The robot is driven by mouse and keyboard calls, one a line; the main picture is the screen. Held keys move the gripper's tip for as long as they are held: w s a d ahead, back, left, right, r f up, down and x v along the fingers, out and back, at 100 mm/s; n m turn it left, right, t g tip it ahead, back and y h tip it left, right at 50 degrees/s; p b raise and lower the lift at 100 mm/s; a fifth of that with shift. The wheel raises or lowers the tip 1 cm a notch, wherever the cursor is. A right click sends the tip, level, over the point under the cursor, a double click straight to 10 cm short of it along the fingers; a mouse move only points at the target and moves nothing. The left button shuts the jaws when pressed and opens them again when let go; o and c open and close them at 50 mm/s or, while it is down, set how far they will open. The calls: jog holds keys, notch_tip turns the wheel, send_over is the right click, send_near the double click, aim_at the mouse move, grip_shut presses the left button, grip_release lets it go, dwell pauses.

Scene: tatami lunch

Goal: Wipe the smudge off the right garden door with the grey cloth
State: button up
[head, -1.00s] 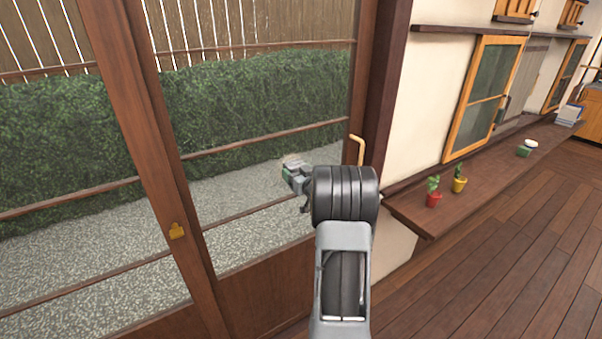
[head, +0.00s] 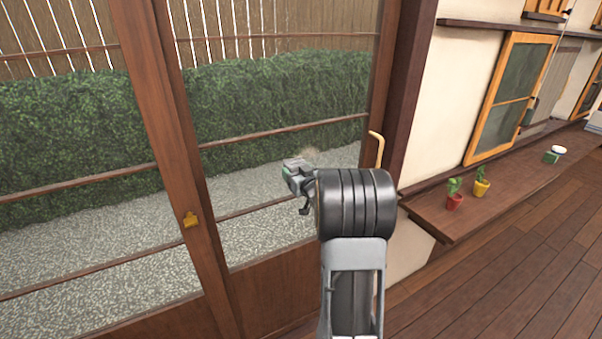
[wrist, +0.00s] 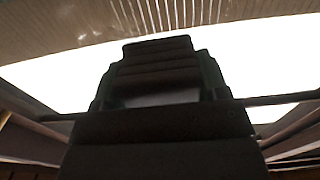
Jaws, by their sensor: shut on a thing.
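The right garden door (head: 285,210) is a wooden frame with glass panes, in front of me. A faint brownish smudge (head: 312,155) shows on its glass, just above and right of my gripper. My gripper (head: 293,168) is raised at the pane, partly hidden behind my dark wrist. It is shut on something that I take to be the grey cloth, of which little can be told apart. In the wrist view my gripper (wrist: 157,45) is dark against the bright pane. I cannot tell whether the cloth touches the glass.
A curved tan handle (head: 377,148) sticks out by the door's right post. A wooden ledge (head: 480,212) at right bears a red pot (head: 454,202) and a yellow pot (head: 481,188). Wooden floor is clear at lower right.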

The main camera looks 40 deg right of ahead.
aim_at(320, 154)
jog(key=shift+w+d+r+p, duration=0.15)
jog(key=shift+r+p, duration=0.4)
jog(key=shift+r, duration=0.4)
jog(key=shift+s+d+r+p, duration=0.1)
jog(key=shift+s+d+p, duration=0.1)
jog(key=shift+d, duration=0.9)
jog(key=shift+s+d+p, duration=0.1)
jog(key=shift+d+p, duration=0.1)
jog(key=shift+d, duration=0.9)
jog(key=shift+s+d+p, duration=0.15)
jog(key=shift+d+p, duration=0.1)
jog(key=shift+d, duration=0.8)
jog(key=shift+s+d+p, duration=0.2)
jog(key=shift+d+p, duration=0.1)
jog(key=shift+d, duration=0.8)
jog(key=shift+s+d+p, duration=0.15)
jog(key=shift+d+p, duration=0.1)
jog(key=shift+d, duration=0.8)
jog(key=shift+f, duration=0.2)
jog(key=shift+s, duration=0.1)
jog(key=shift+s+a, duration=0.25)
jog(key=shift+s, duration=1.2)
jog(key=shift+s+a, duration=0.2)
jog(key=shift+s, duration=1.25)
jog(key=shift+s, duration=0.1)
jog(key=s, duration=0.2)
jog(key=shift+s+a, duration=0.2)
jog(key=shift+s, duration=0.15)
